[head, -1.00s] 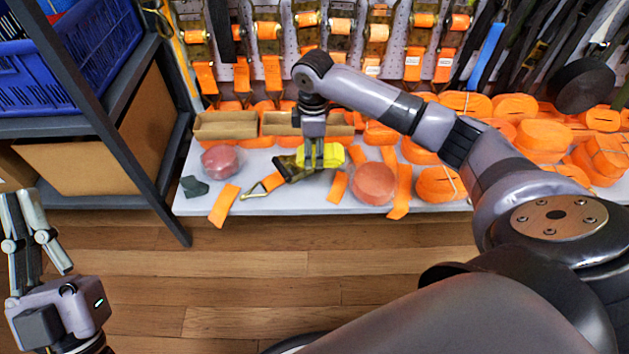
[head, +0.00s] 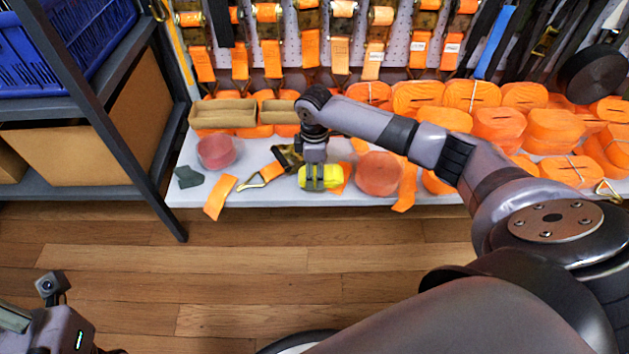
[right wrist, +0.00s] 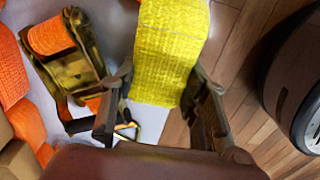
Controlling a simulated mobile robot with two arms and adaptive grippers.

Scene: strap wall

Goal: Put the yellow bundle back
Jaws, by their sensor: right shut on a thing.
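The yellow bundle (head: 335,178) is a rolled yellow strap near the front edge of the white shelf (head: 260,196). My right gripper (head: 318,178) points down and is shut on it. In the right wrist view the yellow bundle (right wrist: 168,50) lies between the two fingers of my right gripper (right wrist: 160,105). I cannot tell whether it still touches the shelf. My left gripper (head: 14,318) is only partly in view at the lower left corner, and its fingertips are cut off.
A ratchet buckle (head: 288,157) with an orange strap lies left of the bundle, a reddish roll (head: 379,173) right of it. Cardboard trays (head: 223,114) and orange rolls (head: 497,125) stand behind. A dark rack (head: 105,120) bounds the left. The wooden floor (head: 300,260) is clear in front.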

